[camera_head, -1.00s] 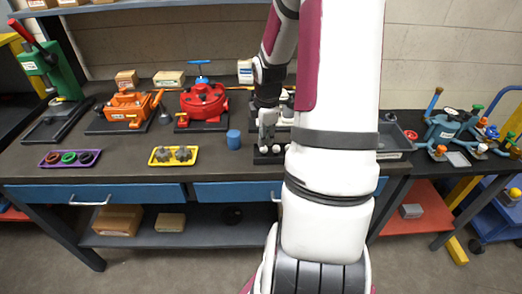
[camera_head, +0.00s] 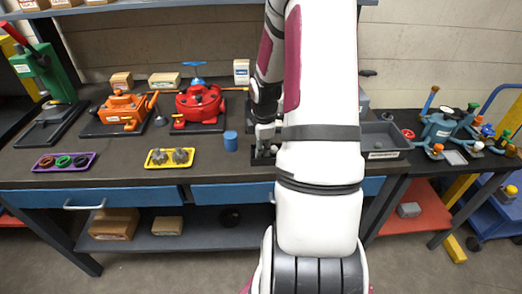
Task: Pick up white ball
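A small black tray (camera_head: 261,160) lies near the front edge of the workbench, left of my arm. A small white ball (camera_head: 273,149) shows at this tray, close beside my gripper and partly covered. My gripper (camera_head: 264,147) points down over the tray. Its fingertips are small and dark here, so I cannot tell if they are open or touching a ball. My white arm hides the right part of the tray.
A blue cylinder (camera_head: 230,141) stands just left of the tray. A yellow tray (camera_head: 151,164) with grey parts and a purple tray (camera_head: 40,168) with rings lie further left. A red machine (camera_head: 201,103) stands behind. A grey bin (camera_head: 384,153) is right of my arm.

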